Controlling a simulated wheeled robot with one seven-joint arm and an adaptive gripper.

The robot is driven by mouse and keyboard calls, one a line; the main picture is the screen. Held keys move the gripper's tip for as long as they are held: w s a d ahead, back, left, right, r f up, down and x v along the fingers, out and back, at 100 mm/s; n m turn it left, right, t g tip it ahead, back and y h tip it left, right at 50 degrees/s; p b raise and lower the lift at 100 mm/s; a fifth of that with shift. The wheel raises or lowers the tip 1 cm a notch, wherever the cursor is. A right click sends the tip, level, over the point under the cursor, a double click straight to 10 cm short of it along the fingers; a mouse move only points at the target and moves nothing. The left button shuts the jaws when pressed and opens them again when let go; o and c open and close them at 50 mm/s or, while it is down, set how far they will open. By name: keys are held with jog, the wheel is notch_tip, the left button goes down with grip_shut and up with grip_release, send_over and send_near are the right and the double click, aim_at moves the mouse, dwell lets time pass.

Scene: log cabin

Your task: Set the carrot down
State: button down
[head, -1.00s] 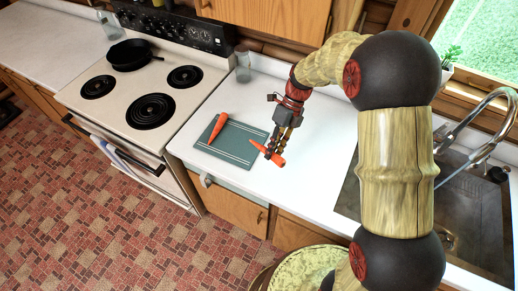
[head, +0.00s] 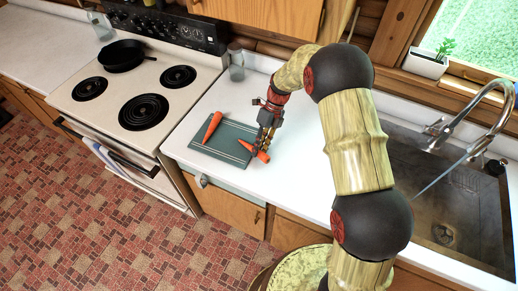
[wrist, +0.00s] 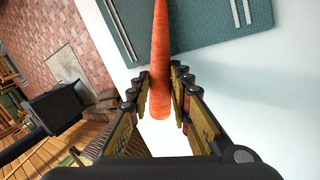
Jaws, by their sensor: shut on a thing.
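My gripper (head: 262,148) is shut on an orange carrot (head: 251,151), near the right edge of a grey-green board (head: 222,150) on the white counter. In the wrist view the held carrot (wrist: 160,62) lies between the two fingers (wrist: 160,95), its far part reaching over the board (wrist: 200,22). I cannot tell whether the held carrot touches the board or counter. A second carrot (head: 212,126) lies on the left part of the board, apart from the gripper.
The stove (head: 140,90) with a black skillet (head: 124,54) stands to the left. A clear glass (head: 236,64) is at the back of the counter (head: 300,175). The sink (head: 440,190) is at the right. The counter between board and sink is clear.

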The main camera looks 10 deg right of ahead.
jog(key=c, duration=1.6)
grip_release()
jog(key=shift+c, duration=0.2)
jog(key=p+v, duration=0.1)
jog(key=v, duration=0.6)
jog(key=shift+r, duration=0.35)
